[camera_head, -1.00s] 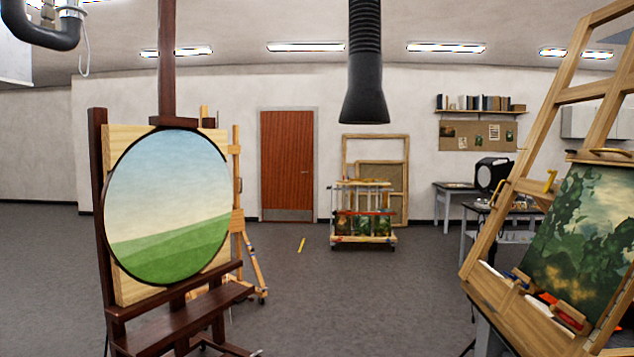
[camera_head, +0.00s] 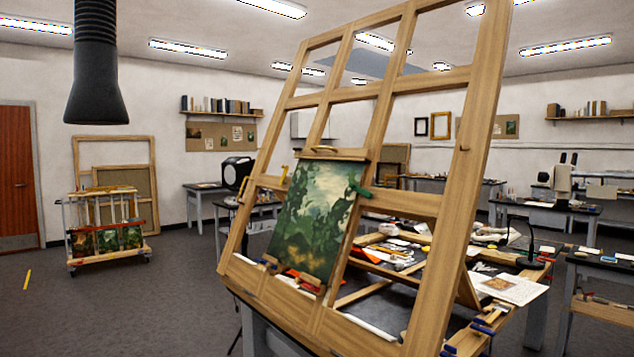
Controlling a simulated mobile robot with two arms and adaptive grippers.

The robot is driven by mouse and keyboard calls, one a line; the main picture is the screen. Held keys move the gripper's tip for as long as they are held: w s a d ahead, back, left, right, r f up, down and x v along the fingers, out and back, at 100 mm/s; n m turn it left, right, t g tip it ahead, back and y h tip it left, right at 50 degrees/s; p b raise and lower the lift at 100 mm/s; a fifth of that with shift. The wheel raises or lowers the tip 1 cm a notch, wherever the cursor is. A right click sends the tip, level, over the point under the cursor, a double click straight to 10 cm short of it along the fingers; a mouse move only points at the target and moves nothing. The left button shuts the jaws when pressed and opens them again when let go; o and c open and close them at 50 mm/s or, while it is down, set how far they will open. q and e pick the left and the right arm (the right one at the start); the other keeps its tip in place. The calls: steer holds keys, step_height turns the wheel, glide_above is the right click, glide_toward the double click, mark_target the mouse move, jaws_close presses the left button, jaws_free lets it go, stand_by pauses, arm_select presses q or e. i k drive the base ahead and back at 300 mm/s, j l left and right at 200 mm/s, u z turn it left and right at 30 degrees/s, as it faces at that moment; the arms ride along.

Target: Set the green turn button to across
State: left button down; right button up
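A small green piece, which looks like the green turn button (camera_head: 365,191), sits on the wooden easel frame (camera_head: 455,200) at the right edge of a green landscape painting (camera_head: 312,212). It looks elongated and lies roughly sideways, but it is too small to tell its exact setting. A yellow piece (camera_head: 284,175) stands more upright at the painting's left edge. Neither of my grippers is in view.
A cluttered table (camera_head: 530,258) with papers and a lamp stands behind the easel at right. A wheeled painting rack (camera_head: 70,220) and a black extraction hose (camera_head: 97,75) are at left. The grey floor at lower left is mostly clear.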

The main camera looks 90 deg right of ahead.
mark_target(354, 188)
steer(key=z, duration=0.45)
steer(key=j+z, duration=0.1)
steer(key=z, duration=0.8)
steer(key=j+z, duration=0.1)
steer(key=z, duration=0.85)
